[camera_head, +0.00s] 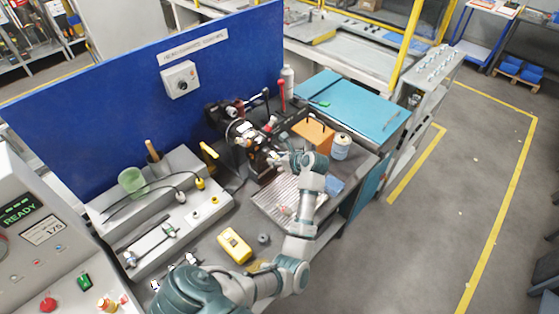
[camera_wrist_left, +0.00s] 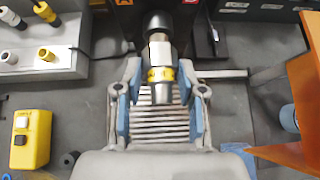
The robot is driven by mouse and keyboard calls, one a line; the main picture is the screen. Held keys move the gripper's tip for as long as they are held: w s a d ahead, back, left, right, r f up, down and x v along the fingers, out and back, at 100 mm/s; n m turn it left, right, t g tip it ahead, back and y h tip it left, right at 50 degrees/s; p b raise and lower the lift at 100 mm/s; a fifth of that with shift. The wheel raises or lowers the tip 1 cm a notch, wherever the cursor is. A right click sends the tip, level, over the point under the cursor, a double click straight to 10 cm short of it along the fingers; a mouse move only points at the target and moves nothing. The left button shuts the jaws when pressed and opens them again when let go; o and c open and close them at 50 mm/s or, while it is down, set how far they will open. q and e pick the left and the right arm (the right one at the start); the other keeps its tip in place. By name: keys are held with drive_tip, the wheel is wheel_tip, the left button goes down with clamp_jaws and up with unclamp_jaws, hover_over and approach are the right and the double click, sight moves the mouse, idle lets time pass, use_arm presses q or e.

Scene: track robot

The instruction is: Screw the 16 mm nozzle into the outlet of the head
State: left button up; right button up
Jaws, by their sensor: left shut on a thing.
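My left gripper (camera_head: 276,159) reaches in to the black machine (camera_head: 226,120) by the blue panel. In the left wrist view its two fingers (camera_wrist_left: 160,76) stand on either side of a nozzle with a yellow band (camera_wrist_left: 160,74) and a grey end, and are shut on it. The nozzle is in line with a pale cylinder with a black end (camera_wrist_left: 158,24), which seems to be the head's outlet. They look end to end, but I cannot tell whether the thread is engaged. My right gripper is not in view.
A ribbed metal plate (camera_head: 272,205) lies below the gripper. A yellow box (camera_head: 234,245) stands near the bench front. A grey tray (camera_head: 170,229) with several small fittings is at left. An orange block (camera_head: 313,133) and a round can (camera_head: 341,146) stand close at right.

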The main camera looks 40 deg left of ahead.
use_arm(q)
drive_tip(key=shift+a, duration=0.55)
drive_tip(key=o, duration=1.2)
drive_tip(key=shift+o, duration=0.2)
drive_tip(key=v, duration=1.2)
drive_tip(key=shift+f, duration=0.1)
